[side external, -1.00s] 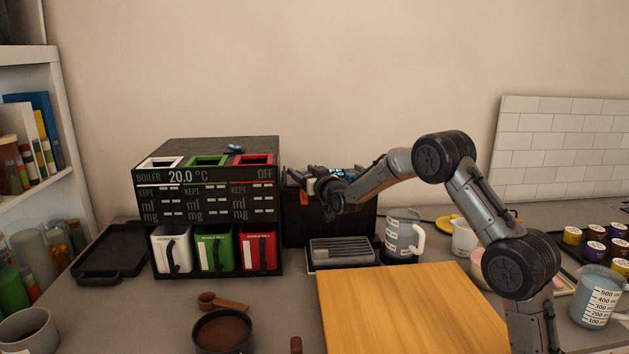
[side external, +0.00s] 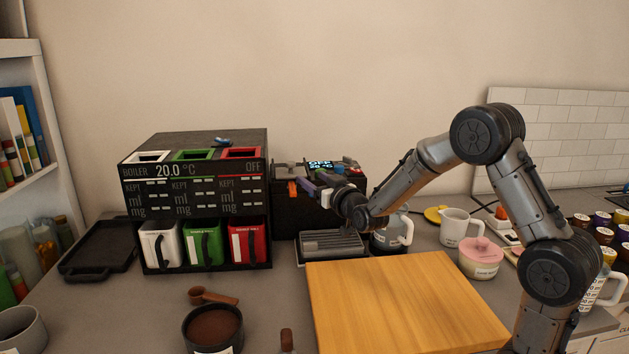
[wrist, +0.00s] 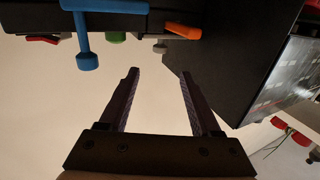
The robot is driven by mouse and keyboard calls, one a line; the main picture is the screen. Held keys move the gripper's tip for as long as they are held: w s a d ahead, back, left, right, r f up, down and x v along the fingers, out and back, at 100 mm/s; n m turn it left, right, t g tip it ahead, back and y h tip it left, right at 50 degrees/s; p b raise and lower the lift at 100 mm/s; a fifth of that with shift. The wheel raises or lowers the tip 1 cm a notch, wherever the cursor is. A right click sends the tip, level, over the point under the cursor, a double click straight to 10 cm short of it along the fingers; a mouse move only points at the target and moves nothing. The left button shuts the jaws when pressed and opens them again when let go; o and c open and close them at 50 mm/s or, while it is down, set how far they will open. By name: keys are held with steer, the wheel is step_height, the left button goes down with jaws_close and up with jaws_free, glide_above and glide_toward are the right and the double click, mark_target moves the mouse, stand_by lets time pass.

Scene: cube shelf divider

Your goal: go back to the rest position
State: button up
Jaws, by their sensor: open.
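My gripper (side external: 308,180) is in front of the black machine with the small lit display (side external: 320,164), above its drip tray (side external: 331,243). In the wrist view my gripper (wrist: 160,85) has its two fingers well apart, with nothing between them. A blue lever (wrist: 86,45), a green knob (wrist: 116,38) and an orange lever (wrist: 182,33) show beyond the fingertips in that view. The orange lever also shows in the side view (side external: 292,188), just left of the gripper. I see no contact between the fingers and these levers.
The boiler unit (side external: 195,205) with white, green and red jugs stands to the left. A grey measuring jug (side external: 392,232) stands close under my wrist. A wooden board (side external: 395,300) lies bare in front. A white pitcher (side external: 456,227) and a pink-lidded pot (side external: 481,258) stand to the right.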

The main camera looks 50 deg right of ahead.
steer(key=s+a+r+n+t+y, duration=0.1)
steer(key=s+a+r, duration=0.2)
steer(key=a+r, duration=0.3)
steer(key=s+a+r+n+t+y, duration=0.1)
steer(key=s+a+r+y, duration=0.2)
steer(key=r, duration=0.6)
steer(key=s+a+n+g, duration=0.1)
steer(key=s+a, duration=0.4)
steer(key=s, duration=0.1)
steer(key=s+a+f+g+y, duration=0.1)
steer(key=s+a+f+g, duration=0.1)
steer(key=s+f+g, duration=0.4)
steer(key=s+a+f+n+g+y, duration=0.1)
steer(key=s+f+g, duration=0.5)
steer(key=s+f, duration=0.6)
steer(key=s+a, duration=0.1)
steer(key=s, duration=0.5)
steer(key=shift+s+f+y, duration=0.2)
steer(key=shift+f+y, duration=0.2)
